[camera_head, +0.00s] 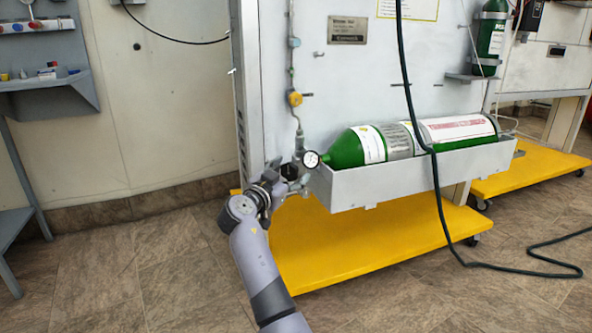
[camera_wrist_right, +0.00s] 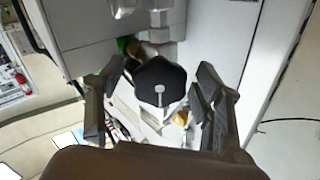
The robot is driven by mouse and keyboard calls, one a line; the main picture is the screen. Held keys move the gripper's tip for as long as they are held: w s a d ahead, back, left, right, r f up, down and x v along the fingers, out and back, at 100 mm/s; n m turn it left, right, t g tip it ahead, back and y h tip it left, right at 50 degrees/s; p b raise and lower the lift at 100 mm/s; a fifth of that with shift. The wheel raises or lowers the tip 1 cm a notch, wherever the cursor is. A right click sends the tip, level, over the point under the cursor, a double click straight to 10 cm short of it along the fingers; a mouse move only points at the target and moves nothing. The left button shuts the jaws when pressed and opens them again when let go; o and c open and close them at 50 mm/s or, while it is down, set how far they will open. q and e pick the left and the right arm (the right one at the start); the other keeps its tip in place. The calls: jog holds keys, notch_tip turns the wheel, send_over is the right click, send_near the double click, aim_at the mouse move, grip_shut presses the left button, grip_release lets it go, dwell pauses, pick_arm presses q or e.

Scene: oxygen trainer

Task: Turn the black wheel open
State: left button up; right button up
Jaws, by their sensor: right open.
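The black wheel (camera_wrist_right: 160,82) is a dark knob with rounded lobes and a pale pin at its centre. It shows in the right wrist view between the two fingers of my right gripper (camera_wrist_right: 159,98). These fingers are apart, one on each side of the wheel, with a visible gap on the left; contact on the right is unclear. In the head view the wheel (camera_head: 289,171) is a small dark shape by the valve, just left of the round pressure gauge (camera_head: 311,159). My right gripper (camera_head: 276,172) is there, partly hidden by its own wrist. My left gripper is out of view.
A green cylinder (camera_head: 345,150) lies in a grey trough (camera_head: 420,178) right of the valve. A yellow base (camera_head: 350,245) is below. A dark hose (camera_head: 437,190) hangs in front. A thin pipe with a yellow fitting (camera_head: 295,99) rises above. Open floor lies to the left.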

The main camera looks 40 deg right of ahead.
jog(key=c, duration=1.2)
jog(key=shift+o, duration=0.2)
